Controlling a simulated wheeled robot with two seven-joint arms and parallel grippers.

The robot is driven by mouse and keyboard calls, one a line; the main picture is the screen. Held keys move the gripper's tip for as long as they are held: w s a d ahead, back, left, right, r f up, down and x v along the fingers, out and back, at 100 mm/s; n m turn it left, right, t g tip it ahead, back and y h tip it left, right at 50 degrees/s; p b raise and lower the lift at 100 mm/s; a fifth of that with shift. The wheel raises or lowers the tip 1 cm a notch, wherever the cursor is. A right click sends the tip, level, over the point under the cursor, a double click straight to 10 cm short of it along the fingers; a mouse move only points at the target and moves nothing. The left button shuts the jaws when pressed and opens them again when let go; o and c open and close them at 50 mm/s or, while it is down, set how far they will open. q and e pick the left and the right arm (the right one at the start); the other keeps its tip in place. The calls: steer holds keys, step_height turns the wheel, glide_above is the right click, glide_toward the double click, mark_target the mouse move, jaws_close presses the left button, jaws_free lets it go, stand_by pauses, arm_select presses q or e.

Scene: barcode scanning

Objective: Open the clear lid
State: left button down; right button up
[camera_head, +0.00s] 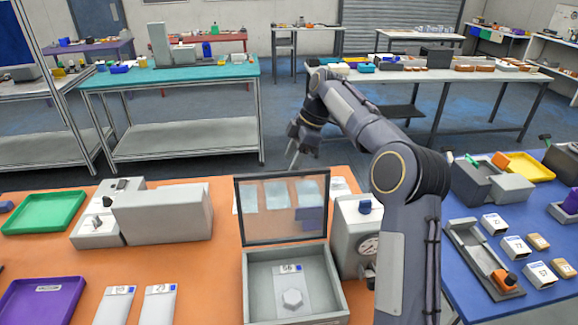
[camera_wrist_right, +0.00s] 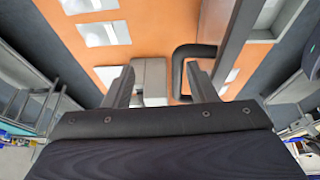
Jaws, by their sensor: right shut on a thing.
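The clear lid (camera_head: 283,225) has a dark frame and a see-through panel; it stands raised, nearly upright, at the back edge of the grey box (camera_head: 250,300). A pale packet with a label and a hexagonal piece (camera_head: 292,297) lies inside the open box. My right gripper (camera_head: 297,163) is at the lid's top edge, its fingers shut on the lid; the exact contact is partly hidden. In the right wrist view, the gripper (camera_wrist_right: 160,72) has a dark curved handle (camera_wrist_right: 178,62) between or just beyond its fingers. My left gripper is not in view.
A gauge unit (camera_head: 348,235) stands right of the box, partly behind my right arm. A grey machine (camera_head: 165,217), a green tray (camera_head: 44,212), a purple tray (camera_head: 38,302) and two labelled packets stand left. A blue table (camera_head: 540,308) with small boxes is at right.

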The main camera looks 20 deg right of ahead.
steer(key=v, duration=0.4)
steer(key=shift+d+r, duration=0.25)
steer(key=shift+r, duration=0.05)
steer(key=shift+s, duration=0.1)
steer(key=s+a+r+m+t, duration=0.15)
steer(key=s+m, duration=0.25)
steer(key=s, duration=0.5)
steer(key=s+a+r+m+t, duration=0.1)
steer(key=s+a+m, duration=0.25)
steer(key=s, duration=0.45)
steer(key=s+a+f+m+b, duration=0.1)
steer(key=s+a+f+m, duration=0.2)
steer(key=s+f, duration=0.4)
steer(key=s+a+f+m+t, duration=0.1)
steer(key=s+a+f+m, duration=0.2)
steer(key=s, duration=0.9)
step_height(320, 180, down, 4)
steer(key=m, duration=0.3)
steer(key=shift+s+f+b, duration=0.2)
steer(key=shift+s+b, duration=0.1)
steer(key=shift+b, duration=0.1)
steer(key=shift+t, duration=0.25)
